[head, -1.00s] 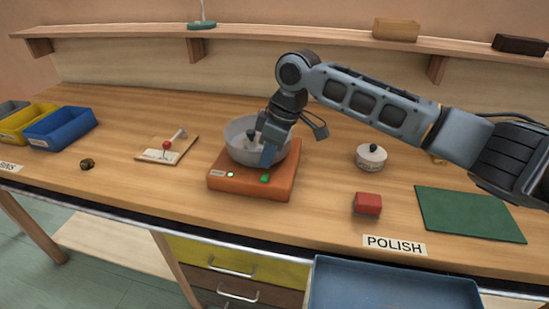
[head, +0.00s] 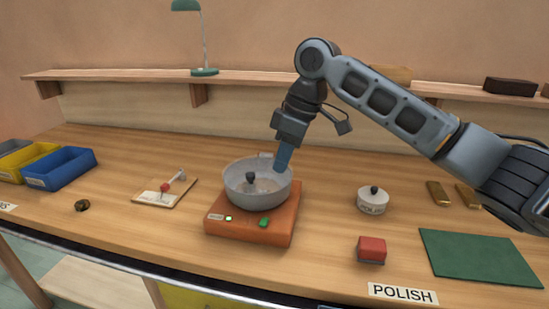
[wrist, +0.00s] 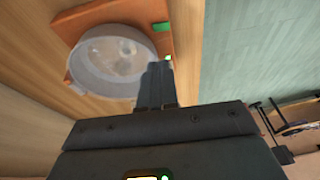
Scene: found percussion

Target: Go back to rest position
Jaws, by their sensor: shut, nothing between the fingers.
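My gripper (head: 281,168) is shut and empty. It hangs above the right rim of a grey metal bowl (head: 240,192) in the head view. The bowl sits on an orange device (head: 252,228) with a lit green light and a green button. A dark knob-like piece stands inside the bowl. In the wrist view my gripper (wrist: 155,75) points toward the bowl (wrist: 85,75), and its fingers overlap the rim in the picture.
A lidded white pot (head: 372,203), a red block (head: 371,250), a green mat (head: 480,257) and brass bars (head: 438,193) lie to the right. A small board (head: 155,196), a dark ring (head: 82,205) and blue bin (head: 62,168) are left. A shelf (head: 140,75) with a lamp (head: 204,72) runs behind.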

